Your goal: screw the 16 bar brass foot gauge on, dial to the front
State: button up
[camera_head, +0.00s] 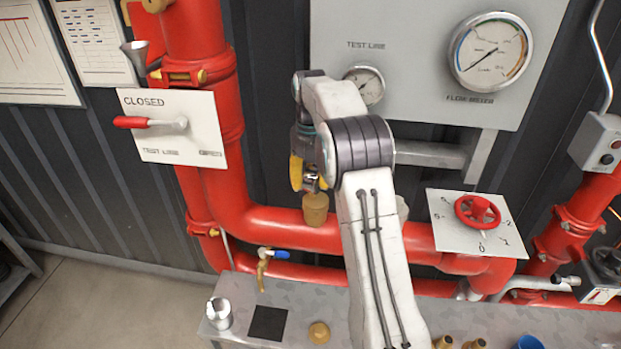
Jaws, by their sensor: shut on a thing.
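My gripper (309,179) hangs low in front of the red pipe, left of my white arm. Its yellow finger shows, and it is shut on a small metallic piece (312,182), which looks like the foot of the gauge. The dial is not visible, so its facing and marking cannot be told. Right below the held piece is a tan, brass-coloured socket (316,209) on the horizontal red pipe (275,226). Whether the piece touches the socket or sits just above it cannot be told.
A grey bench (250,290) holds a steel cup (219,313), a black square (268,323), a round brass part (319,332), brass fittings (445,342) and a blue cup (530,342). A blue-handled tap (270,256), red handwheel (478,211) and red-handled lever (135,122) stick out nearby.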

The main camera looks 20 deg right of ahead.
jog(key=c, duration=0.4)
jog(key=m+p, duration=0.1)
jog(key=m, duration=0.1)
jog(key=shift+d+r+m+p, duration=0.2)
jog(key=shift+m+p, duration=0.15)
jog(key=shift+m, duration=0.05)
jog(key=m, duration=0.1)
jog(key=m+p, duration=0.1)
jog(key=m, duration=0.1)
jog(key=shift+w+d+f+m, duration=0.15)
jog(key=shift+d+f+m, duration=0.05)
jog(key=shift+m, duration=0.1)
jog(key=shift+d+r+m+p, duration=0.1)
jog(key=shift+m+p, duration=0.3)
jog(key=shift+m, duration=0.3)
jog(key=m, duration=0.2)
jog(key=shift+d+m+p, duration=0.15)
jog(key=shift+m+p, duration=0.6)
jog(key=shift+m, duration=1.25)
